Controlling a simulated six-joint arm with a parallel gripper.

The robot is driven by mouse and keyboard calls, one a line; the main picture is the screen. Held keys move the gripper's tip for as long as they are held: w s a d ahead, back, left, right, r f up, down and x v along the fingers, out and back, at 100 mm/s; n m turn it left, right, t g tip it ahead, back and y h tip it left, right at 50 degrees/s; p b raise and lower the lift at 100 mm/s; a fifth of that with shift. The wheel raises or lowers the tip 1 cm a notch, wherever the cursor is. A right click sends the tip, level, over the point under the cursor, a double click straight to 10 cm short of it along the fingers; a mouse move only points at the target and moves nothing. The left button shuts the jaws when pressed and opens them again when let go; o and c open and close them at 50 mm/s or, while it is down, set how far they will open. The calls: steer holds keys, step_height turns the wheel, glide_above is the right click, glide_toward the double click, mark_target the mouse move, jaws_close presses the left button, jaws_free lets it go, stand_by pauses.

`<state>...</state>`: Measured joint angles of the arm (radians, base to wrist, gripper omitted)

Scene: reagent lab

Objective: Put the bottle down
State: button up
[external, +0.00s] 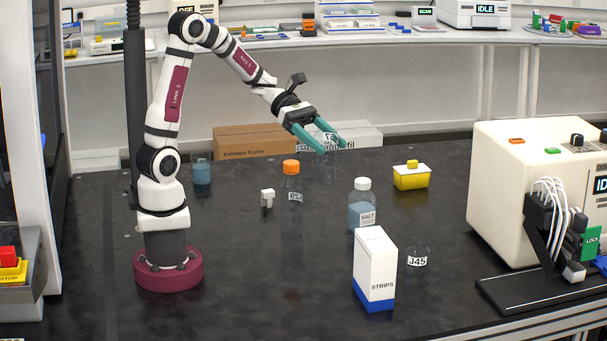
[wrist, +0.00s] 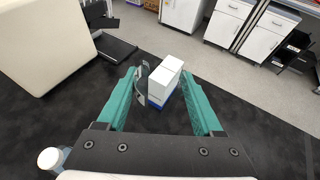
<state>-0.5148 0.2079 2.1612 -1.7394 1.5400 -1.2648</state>
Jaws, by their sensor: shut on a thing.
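My gripper (external: 333,147), with teal fingers, is raised over the back middle of the black bench. It is shut on a clear bottle (external: 326,168), which is faint against the background; part of a label shows between the fingers. I cannot tell whether the bottle touches the bench.
Around it stand an orange-capped bottle (external: 291,185), a SALT bottle (external: 361,214), a yellow box (external: 411,178) and a small white object (external: 267,198). Nearer are the STRIPS box (external: 375,270) and a clear J45 vessel (external: 416,261). A white machine (external: 530,190) stands right. The front left bench is clear.

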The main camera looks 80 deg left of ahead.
steer(key=s+d+m+g+h, duration=0.25)
steer(key=s+d+g, duration=0.2)
steer(key=s, duration=0.45)
steer(key=shift+m+t+y, duration=0.35)
steer(key=shift+m+y, duration=0.2)
steer(key=f, duration=1.4)
steer(key=d+f, duration=0.1)
steer(key=f, duration=0.6)
steer(key=shift+s+f, duration=0.25)
steer(key=shift+f, duration=0.1)
steer(key=o, duration=1.4)
steer(key=shift+f, duration=0.1)
steer(key=shift+c, duration=0.2)
